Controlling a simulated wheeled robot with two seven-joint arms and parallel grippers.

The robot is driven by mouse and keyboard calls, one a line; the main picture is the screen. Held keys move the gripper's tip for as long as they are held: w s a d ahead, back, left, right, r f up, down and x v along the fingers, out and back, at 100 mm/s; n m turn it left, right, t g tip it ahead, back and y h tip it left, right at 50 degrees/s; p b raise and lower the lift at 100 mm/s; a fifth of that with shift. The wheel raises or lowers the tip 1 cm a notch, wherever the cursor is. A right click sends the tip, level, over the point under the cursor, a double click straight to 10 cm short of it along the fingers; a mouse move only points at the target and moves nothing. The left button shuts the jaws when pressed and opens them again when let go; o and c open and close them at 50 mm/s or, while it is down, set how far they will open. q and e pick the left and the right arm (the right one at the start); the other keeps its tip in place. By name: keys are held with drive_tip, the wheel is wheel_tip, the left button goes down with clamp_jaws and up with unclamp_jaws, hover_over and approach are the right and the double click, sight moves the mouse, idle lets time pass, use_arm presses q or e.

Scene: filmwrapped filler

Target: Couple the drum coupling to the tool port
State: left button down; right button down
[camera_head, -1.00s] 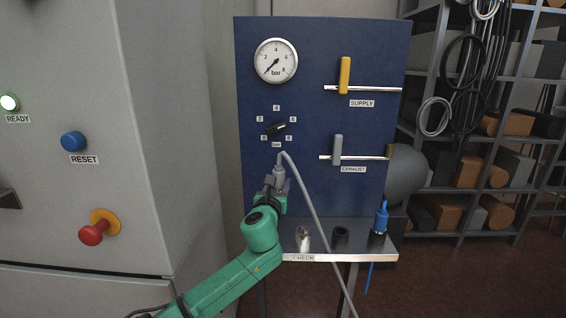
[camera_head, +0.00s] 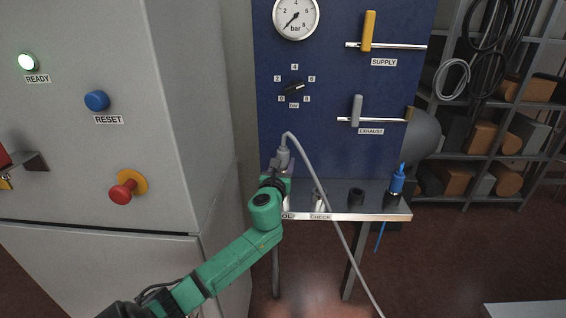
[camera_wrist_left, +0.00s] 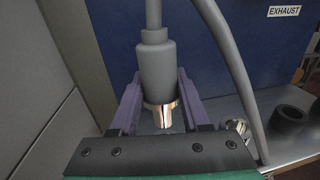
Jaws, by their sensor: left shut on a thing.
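My left gripper (camera_head: 277,174) is shut on the grey drum coupling (camera_head: 283,156), which is upright with its hose rising from the top. In the left wrist view the coupling (camera_wrist_left: 157,72) sits between the purple fingers, its shiny metal end (camera_wrist_left: 162,113) pointing down. The gripper is at the left end of the metal shelf (camera_head: 375,214). A label there shows only "OL"; the tool port is hidden behind my gripper and arm. I cannot tell whether the coupling touches it. My right gripper is out of view.
A metal port (camera_head: 319,198) stands behind the CHECK label. A black ring-shaped holder (camera_head: 356,197) and a blue coupling (camera_head: 397,182) are farther right. The grey hose (camera_head: 336,222) hangs across the shelf front. A blue panel (camera_head: 330,125) rises behind; a grey cabinet (camera_head: 190,170) stands left.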

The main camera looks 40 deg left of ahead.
use_arm(q)
wheel_tip(320, 180, down, 2)
drive_tip(key=shift+f+b, duration=0.2)
drive_tip(key=shift+b, duration=0.5)
wheel_tip(320, 180, down, 4)
drive_tip(key=b, duration=0.3)
drive_tip(key=shift+r, duration=0.15)
drive_tip(key=shift+f+b, duration=0.45)
drive_tip(key=shift+f, duration=0.2)
drive_tip(key=shift+f, duration=0.25)
drive_tip(key=shift+c, duration=1.5)
unclamp_jaws()
drive_tip(key=shift+f, duration=0.1)
drive_tip(key=shift+s, duration=0.1)
